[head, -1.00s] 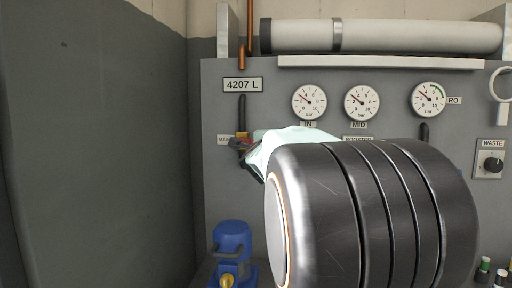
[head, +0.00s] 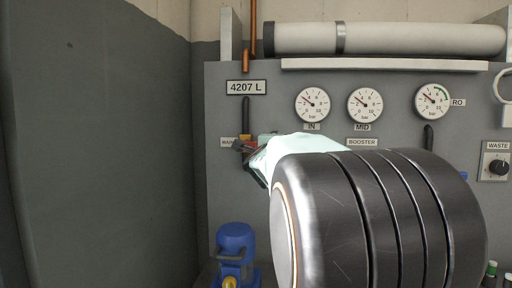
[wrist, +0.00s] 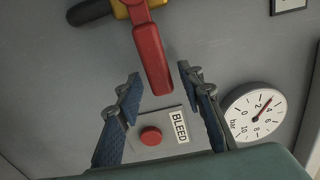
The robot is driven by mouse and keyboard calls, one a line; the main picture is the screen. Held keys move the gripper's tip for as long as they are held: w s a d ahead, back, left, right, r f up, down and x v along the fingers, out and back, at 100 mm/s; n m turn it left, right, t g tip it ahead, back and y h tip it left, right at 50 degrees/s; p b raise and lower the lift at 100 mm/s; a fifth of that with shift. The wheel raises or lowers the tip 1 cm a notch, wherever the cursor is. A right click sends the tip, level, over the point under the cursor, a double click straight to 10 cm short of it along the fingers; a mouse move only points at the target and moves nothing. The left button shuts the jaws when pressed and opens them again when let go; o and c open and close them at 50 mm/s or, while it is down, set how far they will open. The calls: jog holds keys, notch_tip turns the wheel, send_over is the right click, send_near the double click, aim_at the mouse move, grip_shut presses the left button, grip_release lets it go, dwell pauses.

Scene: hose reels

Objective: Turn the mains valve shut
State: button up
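The mains valve shows in the wrist view as a red lever (wrist: 152,58) on a yellow body (wrist: 123,9), the lever pointing down in the picture. In the head view its small red and yellow part (head: 243,144) sits beside a label partly hidden by my arm, with only its first letters readable. My gripper (wrist: 160,72) is open, with one blue-padded finger on each side of the lever's free end. Gaps show between lever and fingers; I cannot tell how deep the lever lies between them. In the head view my gripper (head: 256,166) is mostly hidden behind my wrist.
A red BLEED button (wrist: 151,136) lies beyond the fingers, near a gauge (wrist: 258,112). In the head view, several gauges line the grey panel (head: 222,190), with a WASTE knob (head: 499,167) at right. A blue pump-like unit (head: 236,243) stands below.

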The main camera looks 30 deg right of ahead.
jog(key=shift+r, duration=0.15)
jog(key=shift+r, duration=4.85)
